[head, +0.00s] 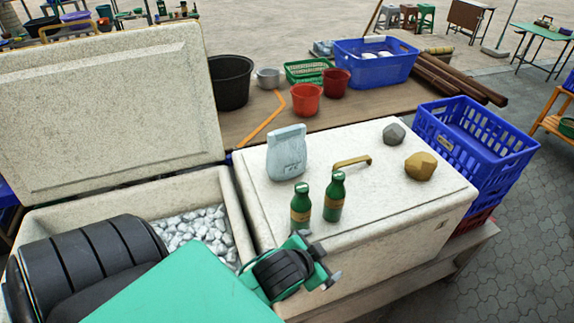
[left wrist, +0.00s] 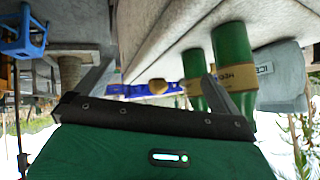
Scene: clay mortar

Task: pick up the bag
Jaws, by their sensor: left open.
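The pale blue bag (head: 287,153) stands upright on the closed lid of the white cooler (head: 385,180), near its back left corner. Two green bottles (head: 301,206) (head: 335,197) stand in front of it. My left gripper (head: 324,258) is open and empty at the cooler's front edge, nearer me than the bottles and apart from the bag. In the left wrist view the scene looks upside down. The bag (left wrist: 280,75), with printed letters, is partly hidden behind a bottle (left wrist: 234,75) there. My right gripper is not in view.
A gold rock (head: 420,165), a grey rock (head: 394,133) and a brass handle (head: 352,162) are on the lid. An open ice-filled cooler (head: 232,190) is at left, its lid (head: 110,105) raised. A blue crate (head: 475,140) stands at right. The lid's front right is clear.

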